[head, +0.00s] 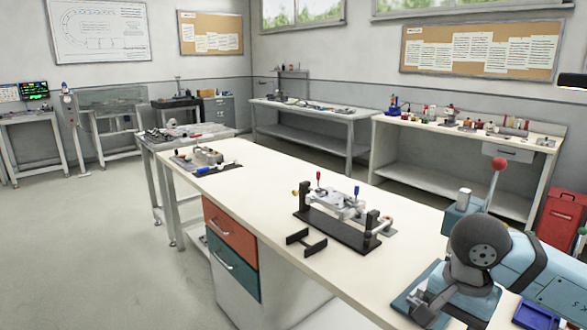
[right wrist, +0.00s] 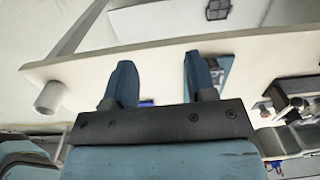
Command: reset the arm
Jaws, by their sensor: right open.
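My right gripper (right wrist: 160,80) shows in the right wrist view. Its two blue fingers are wide apart with nothing between them. They appear over or near the edge of a pale bench, which also runs through the middle of the head view (head: 262,178). My right arm, a teal link with a dark round joint, comes in at the lower right of the head view. I cannot make out its fingertips there. My left gripper is in neither view.
A black fixture with clamps (head: 338,228) stands on the bench left of my arm. A red-knobbed lever (head: 498,164) rises behind the arm joint. A blue tray (head: 536,315) lies at lower right. A red bin (head: 561,213) stands beyond. The bench's middle has clear surface.

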